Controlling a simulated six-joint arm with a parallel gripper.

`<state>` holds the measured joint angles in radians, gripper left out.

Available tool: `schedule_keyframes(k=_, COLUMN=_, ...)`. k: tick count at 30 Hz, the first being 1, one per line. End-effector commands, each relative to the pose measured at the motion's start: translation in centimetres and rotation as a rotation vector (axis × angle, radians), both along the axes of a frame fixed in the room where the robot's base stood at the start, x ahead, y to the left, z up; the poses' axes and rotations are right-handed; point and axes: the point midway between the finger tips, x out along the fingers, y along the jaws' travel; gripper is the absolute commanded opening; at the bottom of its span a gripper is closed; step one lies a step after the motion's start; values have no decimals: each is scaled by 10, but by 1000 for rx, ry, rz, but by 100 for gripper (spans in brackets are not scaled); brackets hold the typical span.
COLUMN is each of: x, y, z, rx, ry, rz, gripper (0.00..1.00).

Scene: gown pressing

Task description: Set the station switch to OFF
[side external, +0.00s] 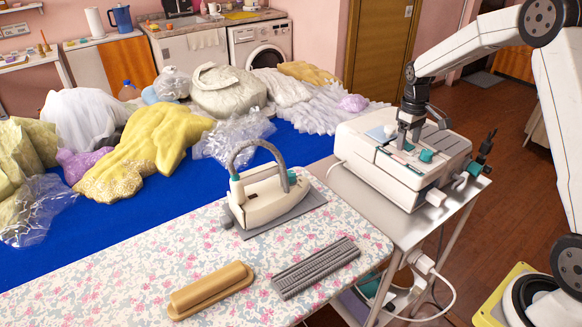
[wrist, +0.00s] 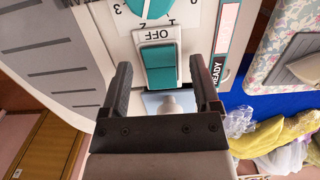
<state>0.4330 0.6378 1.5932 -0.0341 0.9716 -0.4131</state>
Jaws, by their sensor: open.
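The steam station (side external: 375,160) is a white box on a metal stand at the right. Its teal rocker switch (wrist: 160,70) shows in the wrist view, with the word OFF printed upside down at its upper end. I cannot tell which end of the rocker is pressed. My gripper (side external: 407,140) is over the station's top panel, pointing down. In the wrist view my gripper (wrist: 160,64) is open and empty, one finger on each side of the switch. Whether the fingertips touch the panel is not clear.
A teal dial (side external: 427,156) with numbers is close by the switch, and a READY strip (wrist: 224,50) runs beside it. An iron (side external: 265,195) rests on a grey pad on the floral board (side external: 120,250). Garments and plastic bags lie on the blue table (side external: 300,150).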

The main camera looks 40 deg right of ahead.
Motion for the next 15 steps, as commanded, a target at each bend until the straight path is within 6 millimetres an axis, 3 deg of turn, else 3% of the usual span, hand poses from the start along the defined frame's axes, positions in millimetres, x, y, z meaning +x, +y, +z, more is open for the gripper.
schedule_keyframes(k=8, x=1, y=0, z=12, rx=-1, ry=-2, rz=0, gripper=79)
schedule_keyframes(k=15, x=3, y=0, z=41, rx=-2, ry=-3, rz=0, gripper=79)
